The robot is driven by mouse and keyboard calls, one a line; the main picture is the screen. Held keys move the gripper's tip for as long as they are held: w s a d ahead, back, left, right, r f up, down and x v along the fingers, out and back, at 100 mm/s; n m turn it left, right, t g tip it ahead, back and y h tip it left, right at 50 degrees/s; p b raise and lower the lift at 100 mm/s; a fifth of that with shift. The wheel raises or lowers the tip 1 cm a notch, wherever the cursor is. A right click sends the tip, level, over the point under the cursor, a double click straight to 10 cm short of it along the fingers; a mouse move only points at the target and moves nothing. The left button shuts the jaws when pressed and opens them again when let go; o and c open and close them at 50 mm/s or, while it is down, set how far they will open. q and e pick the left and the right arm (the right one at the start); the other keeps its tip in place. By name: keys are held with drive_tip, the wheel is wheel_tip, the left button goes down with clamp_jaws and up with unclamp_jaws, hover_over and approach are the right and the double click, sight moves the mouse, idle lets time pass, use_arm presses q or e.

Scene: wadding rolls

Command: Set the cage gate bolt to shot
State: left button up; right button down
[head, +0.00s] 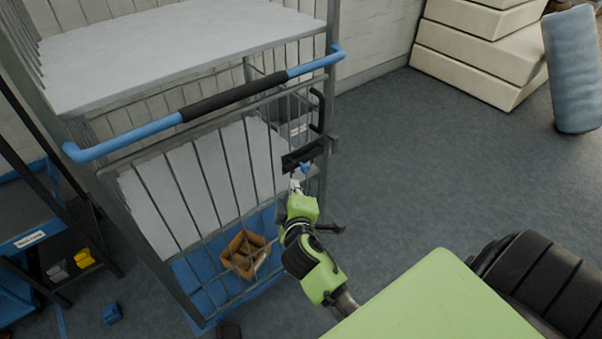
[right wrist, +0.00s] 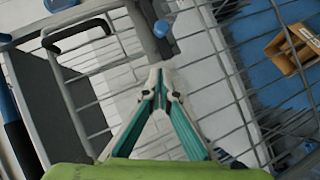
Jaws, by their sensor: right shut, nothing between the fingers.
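The cage gate (head: 210,175) is a grey wire mesh panel on the trolley cage. Its bolt (head: 303,155) is a dark bar with a blue knob (head: 306,168) at the gate's right edge. The blue knob also shows in the right wrist view (right wrist: 161,28), on a grey bar. My right gripper (head: 296,184) is shut and empty, just below the knob. In the right wrist view its fingertips (right wrist: 157,72) meet below the knob, with a gap in the picture. I cannot tell whether the bolt is shot. My left gripper is not in view.
A blue and black push rail (head: 232,96) crosses the cage above the gate. A black handle (head: 318,110) stands above the bolt. A brown box (head: 246,254) lies low in the cage. A shelf rack (head: 30,235) is at left.

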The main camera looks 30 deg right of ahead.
approach(299, 165)
drive_tip(key=w+a, duration=0.2)
drive_tip(key=shift+w+d+f+p, duration=0.2)
drive_tip(key=shift+w+d+f, duration=0.05)
drive_tip(key=shift+d, duration=0.45)
drive_tip(key=shift+w+d+f+p, duration=0.15)
drive_tip(key=shift+w+d+f, duration=0.05)
drive_tip(key=shift+d, duration=0.45)
drive_tip(key=shift+w+d+f+p, duration=0.2)
drive_tip(key=shift+w+d+f, duration=0.05)
drive_tip(key=shift+d, duration=0.45)
drive_tip(key=d, duration=0.5)
drive_tip(key=shift+w+d+p, duration=0.1)
drive_tip(key=shift+w+p, duration=0.1)
drive_tip(key=shift+p, duration=0.2)
drive_tip(key=shift+r, duration=0.1)
